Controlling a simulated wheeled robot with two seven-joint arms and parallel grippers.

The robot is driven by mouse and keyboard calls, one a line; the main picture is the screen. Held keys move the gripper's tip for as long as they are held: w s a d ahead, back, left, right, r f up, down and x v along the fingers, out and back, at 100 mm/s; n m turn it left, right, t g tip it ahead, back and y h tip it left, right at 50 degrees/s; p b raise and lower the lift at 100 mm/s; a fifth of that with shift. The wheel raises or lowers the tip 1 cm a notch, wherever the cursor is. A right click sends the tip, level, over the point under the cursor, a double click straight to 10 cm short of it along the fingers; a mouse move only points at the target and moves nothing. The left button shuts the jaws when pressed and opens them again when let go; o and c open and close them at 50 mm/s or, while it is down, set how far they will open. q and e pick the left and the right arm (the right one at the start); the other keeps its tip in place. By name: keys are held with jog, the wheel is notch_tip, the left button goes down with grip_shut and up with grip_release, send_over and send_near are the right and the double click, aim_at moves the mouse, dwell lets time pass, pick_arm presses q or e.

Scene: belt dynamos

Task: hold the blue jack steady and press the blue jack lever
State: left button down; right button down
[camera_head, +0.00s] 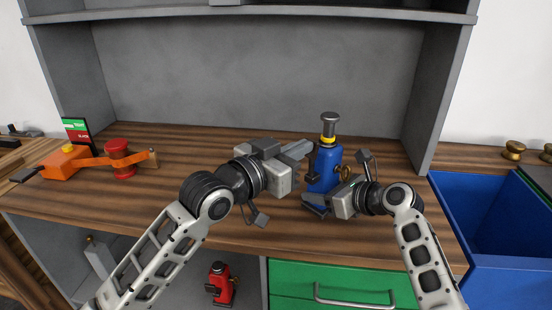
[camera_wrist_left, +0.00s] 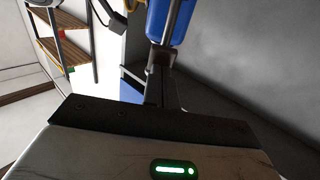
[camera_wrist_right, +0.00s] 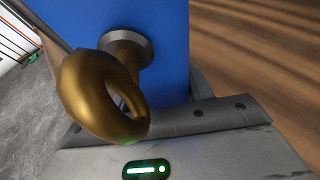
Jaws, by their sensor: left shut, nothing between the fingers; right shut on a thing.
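The blue jack (camera_head: 325,165) stands upright on the wooden worktop, with a grey round top, a yellow collar and a brass ring valve (camera_head: 344,172). The blue body and large brass ring (camera_wrist_right: 100,95) fill much of the right wrist view. A dark part sticks out at the jack's left side (camera_head: 313,178); I cannot tell if it is the lever. My left gripper (camera_head: 303,150) is shut and empty beside the jack's upper left; the jack (camera_wrist_left: 172,18) is ahead of its fingers in the left wrist view. My right gripper (camera_head: 318,204) is shut on the jack, low near its base.
An orange arm device with a red drum (camera_head: 119,158) lies at the left, before a green and black sign (camera_head: 77,130). A blue bin (camera_head: 500,265) is at the right. A red jack (camera_head: 219,283) stands below, beside a green drawer (camera_head: 300,277). The worktop's middle left is clear.

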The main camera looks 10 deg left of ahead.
pick_arm(q)
jog(key=s+a+r, duration=0.4)
jog(key=s+a, duration=0.4)
jog(key=s, duration=0.2)
jog(key=shift+s, duration=0.2)
dwell(0.3)
pick_arm(e)
jog(key=c, duration=0.5)
grip_release()
